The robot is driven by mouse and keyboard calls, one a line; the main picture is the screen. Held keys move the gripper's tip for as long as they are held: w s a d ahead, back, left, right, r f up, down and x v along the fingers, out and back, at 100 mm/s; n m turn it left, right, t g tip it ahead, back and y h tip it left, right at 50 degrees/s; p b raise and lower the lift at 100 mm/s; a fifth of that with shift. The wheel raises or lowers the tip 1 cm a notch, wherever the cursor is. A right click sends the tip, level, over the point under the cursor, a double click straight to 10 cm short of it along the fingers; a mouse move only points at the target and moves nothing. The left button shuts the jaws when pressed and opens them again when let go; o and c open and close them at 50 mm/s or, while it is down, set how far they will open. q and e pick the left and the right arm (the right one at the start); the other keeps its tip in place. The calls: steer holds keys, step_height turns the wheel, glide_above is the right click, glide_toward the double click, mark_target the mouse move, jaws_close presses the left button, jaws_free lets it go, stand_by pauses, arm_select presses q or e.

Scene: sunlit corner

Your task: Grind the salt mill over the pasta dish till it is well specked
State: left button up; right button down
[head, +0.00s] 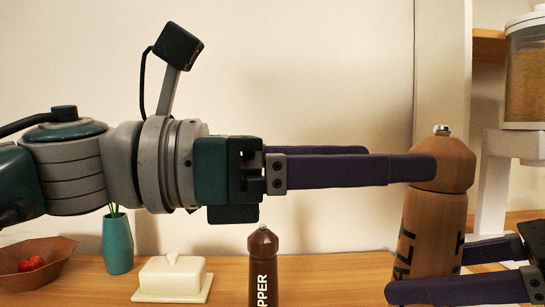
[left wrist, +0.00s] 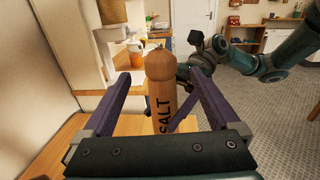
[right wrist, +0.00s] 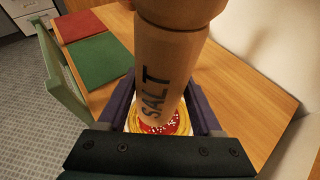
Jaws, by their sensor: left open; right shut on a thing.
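The salt mill (head: 430,225) is light wood with dark lettering and a silver knob on its rounded head, held in the air at the right of the head view. My right gripper (head: 425,272) is shut around its lower body. My left gripper (head: 402,160) is open, its fingers level with the mill's head; in the left wrist view the head (left wrist: 160,64) stands between the spread fingers, clear of both. The pasta dish (right wrist: 180,128) shows below the mill in the right wrist view: yellow pasta, red sauce with several white specks. The mill hides part of it.
A dark pepper mill (head: 263,270) stands on the table below my left gripper. A white butter dish (head: 172,277), a teal vase (head: 117,243) and a fruit bowl (head: 50,258) are to the left. Red (right wrist: 84,26) and green (right wrist: 98,58) mats lie on the table.

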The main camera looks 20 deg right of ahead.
mark_target(442, 156)
arm_select(q)
steer(key=shift+w+a, duration=0.1)
steer(key=shift+a, duration=0.75)
steer(key=d, duration=0.3)
steer(key=s+d, duration=0.1)
steer(key=d, duration=0.5)
steer(key=shift+s+d+r, duration=0.1)
steer(key=shift+s+d, duration=0.05)
steer(key=shift+d, duration=0.15)
steer(key=c, duration=1.4)
